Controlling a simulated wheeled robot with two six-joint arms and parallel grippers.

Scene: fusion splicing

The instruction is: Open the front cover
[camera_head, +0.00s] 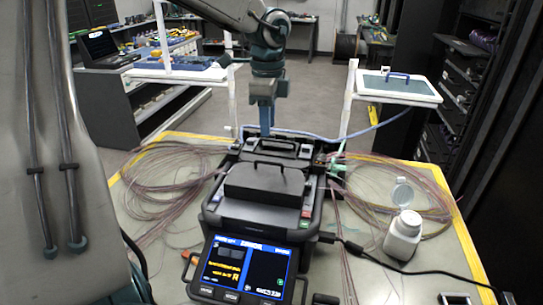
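The fusion splicer (213,215) stands on the table with its lit screen (245,268) facing me. A black cover (262,184) with a thin handle lies flat over its middle, apparently closed. Behind it is a second black part with a handle (275,146). My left gripper (266,130) points straight down at the back edge of the splicer, beyond the black cover. Its blue fingers look like one narrow strip from here, so their gap is hidden. Whether the tips touch the splicer is unclear. My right gripper is not in view.
Coiled fibres lie left (165,170) and right (385,185) of the splicer. A white bottle (403,236) with its lid up stands at right. A black cable (400,268) crosses the table's front right. White-framed stands rise behind, one bearing a tray (425,89).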

